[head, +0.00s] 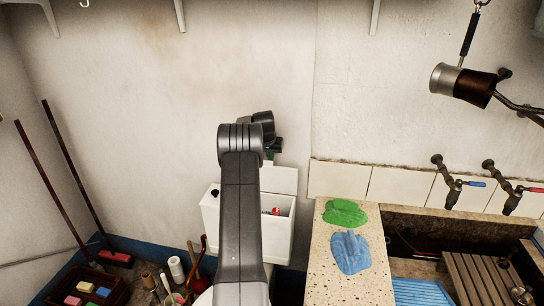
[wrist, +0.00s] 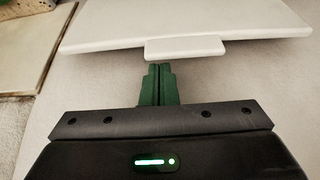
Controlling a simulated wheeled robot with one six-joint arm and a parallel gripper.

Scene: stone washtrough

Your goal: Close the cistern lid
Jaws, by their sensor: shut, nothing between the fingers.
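The white cistern (head: 278,238) stands against the back wall, partly hidden behind my arm. Its top is open, and a small red part shows inside. The white lid (head: 284,179) stands raised at the back of the cistern. In the wrist view the lid (wrist: 190,22) is a pale slab across the top, with a small tab (wrist: 185,49) on its near edge. My gripper (wrist: 158,67) has green fingers, shut and empty, with tips just short of the tab in the picture; I cannot tell if they touch. In the head view my arm mostly hides the gripper.
A stone counter (head: 340,285) with a green cloth (head: 344,212) and a blue cloth (head: 350,252) stands right of the cistern. Taps (head: 452,185) and a trough are further right. Brooms (head: 50,185) and a crate (head: 95,290) are at left.

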